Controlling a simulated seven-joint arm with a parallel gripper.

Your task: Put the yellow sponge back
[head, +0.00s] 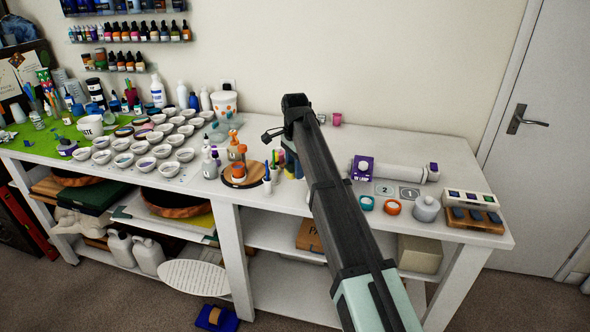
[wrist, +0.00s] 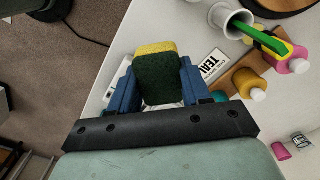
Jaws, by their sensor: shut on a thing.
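My gripper (wrist: 158,88) is shut on a sponge (wrist: 158,78), with one blue finger on each side of it. The sponge has a yellow layer and a dark green scouring layer, which faces the wrist camera. In the wrist view, it is over or near the edge of the white table (wrist: 100,125); I cannot tell whether it touches the top. In the head view, my gripper (head: 291,160) is mostly hidden behind my arm, around the middle of the table, and I cannot clearly make out the sponge.
A white cup (wrist: 230,20) with a green stick, a label and a wooden board with an amber bottle (wrist: 250,84) are right of the sponge. A round board (head: 256,181) with an orange jar is left of my arm. Several white bowls stand farther left.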

